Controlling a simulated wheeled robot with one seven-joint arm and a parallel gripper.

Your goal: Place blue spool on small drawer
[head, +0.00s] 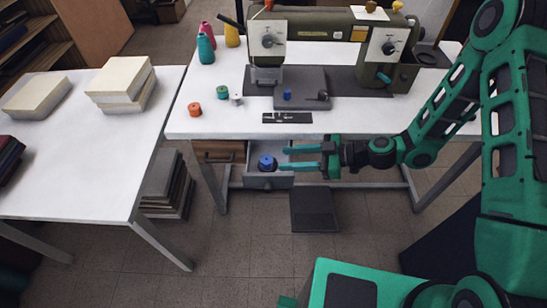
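A blue spool (266,162) is at the open small drawer (268,182), which sticks out below the front edge of the white sewing table. The spool appears to sit inside the drawer, above its grey front; its underside is hidden. My gripper (284,159) reaches in from the right, just under the table edge. Its two green fingers are spread apart, with nothing visible between them. The fingertips are just right of the spool and seem apart from it. A smaller blue piece (287,95) stands on the sewing machine's bed.
The white sewing table (350,120) holds a sewing machine (325,55), an orange spool (194,109), a green spool (222,92) and thread cones. A wooden drawer front (218,152) is left of the small drawer. A dark pedal (314,209) lies on the floor below.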

